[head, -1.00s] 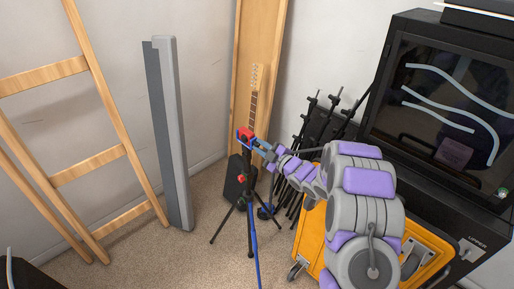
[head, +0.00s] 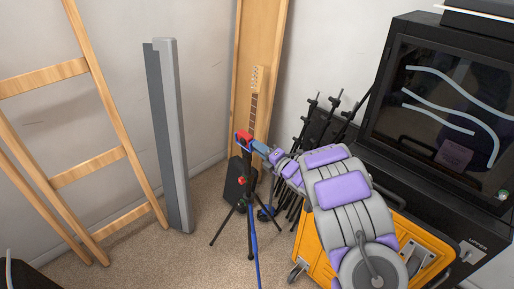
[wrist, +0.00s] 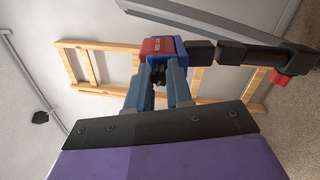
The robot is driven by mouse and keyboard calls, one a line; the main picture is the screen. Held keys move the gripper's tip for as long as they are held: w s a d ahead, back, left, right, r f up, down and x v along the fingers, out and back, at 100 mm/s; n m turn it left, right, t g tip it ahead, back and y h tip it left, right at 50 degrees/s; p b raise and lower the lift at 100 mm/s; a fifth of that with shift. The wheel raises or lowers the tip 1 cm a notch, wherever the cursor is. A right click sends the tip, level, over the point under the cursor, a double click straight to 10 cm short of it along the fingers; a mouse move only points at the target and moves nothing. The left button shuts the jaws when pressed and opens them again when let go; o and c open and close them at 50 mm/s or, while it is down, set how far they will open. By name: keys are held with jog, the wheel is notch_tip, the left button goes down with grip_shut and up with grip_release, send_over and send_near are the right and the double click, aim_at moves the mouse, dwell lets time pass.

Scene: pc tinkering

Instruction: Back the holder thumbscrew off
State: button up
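The red and blue holder (head: 243,137) sits on top of a thin black tripod stand (head: 250,240). In the wrist view the holder (wrist: 160,47) is just past my fingertips, with black stand parts running off to its right. A dark, ridged thumbscrew (wrist: 158,75) shows between my two blue-grey fingers, against the near side of the holder. My gripper (wrist: 159,70) appears shut on this thumbscrew, one finger on each side. In the head view my gripper (head: 261,147) meets the holder from the right; the thumbscrew is too small to make out there.
A blue cable (head: 255,250) hangs down the stand. A guitar (head: 254,100) is behind. A wooden ladder (head: 110,160) leans at left. Carpet in front is clear.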

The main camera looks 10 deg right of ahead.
jog(key=o, duration=0.4)
jog(key=shift+c, duration=0.2)
jog(key=shift+s+a+f, duration=0.1)
jog(key=shift+a, duration=0.05)
jog(key=shift+c, duration=0.3)
grip_shut()
jog(key=shift+n, duration=1.2)
jog(key=shift+o, duration=0.3)
grip_release()
